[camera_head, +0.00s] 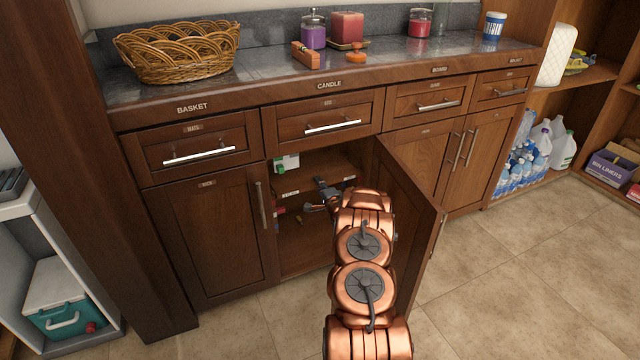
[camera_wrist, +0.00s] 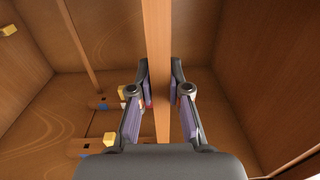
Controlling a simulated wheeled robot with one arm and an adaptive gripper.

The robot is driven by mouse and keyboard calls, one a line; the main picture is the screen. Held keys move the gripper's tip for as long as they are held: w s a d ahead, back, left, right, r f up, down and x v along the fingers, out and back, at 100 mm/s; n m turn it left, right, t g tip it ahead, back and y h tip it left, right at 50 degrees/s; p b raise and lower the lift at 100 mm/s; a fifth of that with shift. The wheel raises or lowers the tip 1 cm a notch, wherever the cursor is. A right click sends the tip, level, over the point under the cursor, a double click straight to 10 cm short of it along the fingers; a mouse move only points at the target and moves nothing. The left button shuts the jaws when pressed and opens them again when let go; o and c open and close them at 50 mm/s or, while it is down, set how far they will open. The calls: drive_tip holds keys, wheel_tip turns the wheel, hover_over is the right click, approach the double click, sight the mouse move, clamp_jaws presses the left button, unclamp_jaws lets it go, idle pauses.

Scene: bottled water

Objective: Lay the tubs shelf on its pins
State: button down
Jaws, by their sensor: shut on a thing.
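My gripper (camera_head: 326,194) reaches into the open cabinet below the CANDLE label. In the wrist view its fingers (camera_wrist: 160,98) are shut on the edge of a wooden board, the shelf (camera_wrist: 157,40), one finger on each side. In the head view the shelf (camera_head: 318,168) spans the cabinet's inside, with small pale labels on its front edge, too small to read. Small yellow blocks, which look like pins, show in the wrist view (camera_wrist: 110,139), beside wooden strips. I cannot tell whether the shelf touches any pin.
The open cabinet door (camera_head: 408,215) stands right of my arm. A closed door (camera_head: 215,235) is on the left. Drawers with bar handles (camera_head: 333,125) are above. A white and green box (camera_head: 286,162) is at the upper left inside the cabinet. The floor in front is clear.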

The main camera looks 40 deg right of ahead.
wheel_tip(320, 180, down, 7)
drive_tip(key=b, duration=0.2)
idle(0.6)
drive_tip(key=shift+f, duration=0.1)
idle(0.4)
drive_tip(key=c, duration=1)
unclamp_jaws()
drive_tip(key=shift+c, duration=0.2)
drive_tip(key=shift+f, duration=0.1)
drive_tip(key=shift+s, duration=0.1)
drive_tip(key=v, duration=1.1)
drive_tip(key=shift+s, duration=0.35)
drive_tip(key=shift+a, duration=0.15)
drive_tip(key=shift+s, duration=0.1)
